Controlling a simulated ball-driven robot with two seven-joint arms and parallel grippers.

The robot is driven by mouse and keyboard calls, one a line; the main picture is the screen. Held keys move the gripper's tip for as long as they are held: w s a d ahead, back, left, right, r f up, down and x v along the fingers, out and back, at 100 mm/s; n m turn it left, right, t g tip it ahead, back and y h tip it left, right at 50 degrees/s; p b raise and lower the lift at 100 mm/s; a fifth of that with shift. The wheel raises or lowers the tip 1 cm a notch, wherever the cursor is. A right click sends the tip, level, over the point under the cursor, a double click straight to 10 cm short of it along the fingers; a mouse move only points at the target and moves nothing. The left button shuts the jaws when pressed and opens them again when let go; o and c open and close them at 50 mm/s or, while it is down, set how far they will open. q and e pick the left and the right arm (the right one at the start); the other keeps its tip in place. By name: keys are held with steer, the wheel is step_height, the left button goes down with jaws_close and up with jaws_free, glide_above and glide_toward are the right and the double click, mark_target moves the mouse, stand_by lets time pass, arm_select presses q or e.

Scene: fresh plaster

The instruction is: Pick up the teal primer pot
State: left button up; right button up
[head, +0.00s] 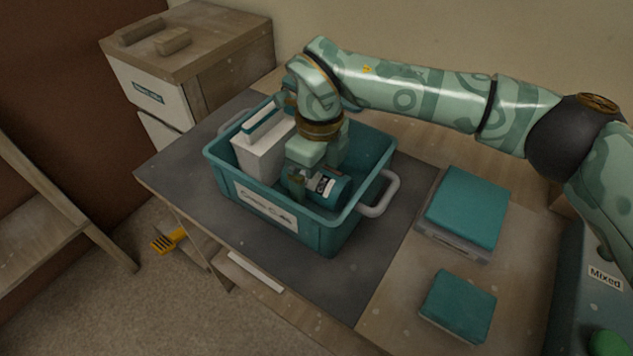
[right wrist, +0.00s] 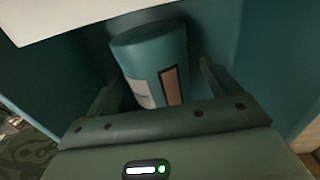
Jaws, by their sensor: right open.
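The teal primer pot (head: 331,190) lies on its side or tilted inside a teal crate (head: 234,189) with a label on its front wall. It also shows in the right wrist view (right wrist: 155,58), with a white and brown label. My right gripper (head: 312,180) reaches down into the crate at the pot. In the right wrist view its open fingers (right wrist: 158,85) stand on either side of the pot. I cannot tell whether they touch it. My left gripper is in neither view.
Teal-lidded boxes (head: 466,208) (head: 458,305) lie on the table's right. A wooden cabinet (head: 190,55) stands behind left. A yellow brush (head: 168,240) is below the table.

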steer(key=shift+f, duration=0.45)
steer(key=shift+s+r, duration=0.1)
steer(key=shift+r, duration=0.05)
steer(key=c, duration=1.4)
